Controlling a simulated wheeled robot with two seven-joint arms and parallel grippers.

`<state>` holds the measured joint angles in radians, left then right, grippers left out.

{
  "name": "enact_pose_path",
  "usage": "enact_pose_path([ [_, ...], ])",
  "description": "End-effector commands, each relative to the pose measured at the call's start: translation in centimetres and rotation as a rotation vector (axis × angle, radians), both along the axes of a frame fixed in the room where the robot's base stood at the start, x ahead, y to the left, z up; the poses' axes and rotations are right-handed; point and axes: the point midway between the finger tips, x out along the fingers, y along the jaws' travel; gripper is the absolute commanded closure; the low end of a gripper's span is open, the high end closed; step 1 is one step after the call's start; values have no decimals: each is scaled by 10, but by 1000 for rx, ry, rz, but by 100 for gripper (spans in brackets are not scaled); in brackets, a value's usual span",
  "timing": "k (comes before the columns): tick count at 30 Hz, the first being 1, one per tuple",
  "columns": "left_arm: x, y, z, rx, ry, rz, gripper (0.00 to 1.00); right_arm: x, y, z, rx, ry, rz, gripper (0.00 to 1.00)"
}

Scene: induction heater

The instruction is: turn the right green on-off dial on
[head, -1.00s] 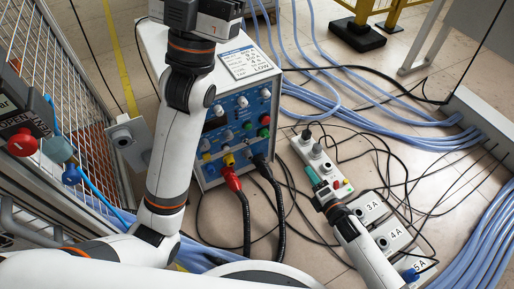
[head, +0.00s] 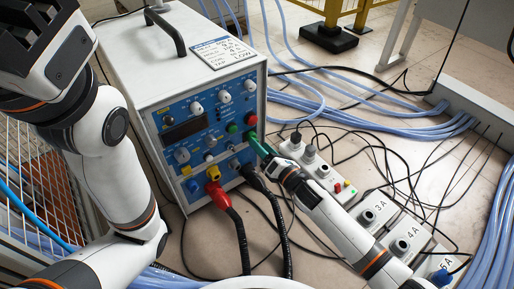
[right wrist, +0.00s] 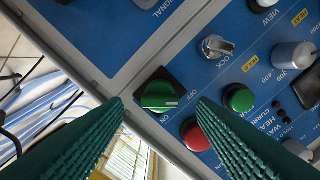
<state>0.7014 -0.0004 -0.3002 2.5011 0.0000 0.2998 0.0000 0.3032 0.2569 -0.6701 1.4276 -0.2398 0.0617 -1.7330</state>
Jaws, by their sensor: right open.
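The green on-off dial (right wrist: 160,95) sits on a black square base at the corner of the blue heater panel, with ON and OFF printed beside it. Its white mark is on the right end of the knob in the right wrist view. My right gripper (right wrist: 160,102) is open, with its teal fingers either side of the dial in that view; contact cannot be made out. In the head view the right gripper (head: 256,140) is at the panel's right edge and largely covers the dial. My left arm's dark end (head: 45,45) is at the upper left; its fingers are not clear.
The heater (head: 160,75) has a green button (right wrist: 238,98) and a red button (right wrist: 195,135) near the dial. Red (head: 225,205) and black cables leave the panel's bottom. A power strip (head: 325,175) and several blue hoses lie on the floor to the right.

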Motion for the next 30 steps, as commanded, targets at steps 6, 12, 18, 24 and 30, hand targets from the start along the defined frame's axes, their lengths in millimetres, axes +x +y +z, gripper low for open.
enact_pose_path([
  [6, 0, 0, -16, 0, 1, 0, 59, 21, 15, -2, 1, 0, -1, 48],
  [12, 0, 0, -17, 0, 1, 0, 59, 25, 18, 0, 0, 2, -1, 48],
  [18, 0, 0, -17, 1, 0, 0, 59, 25, 18, 0, 0, 1, -1, 53],
  [24, 0, 0, -17, 1, 0, 0, 59, 25, 18, 0, 0, 1, -1, 85],
  [30, 0, 0, -16, 1, 1, 1, 59, 25, 17, 0, 5, 5, -1, 93],
])
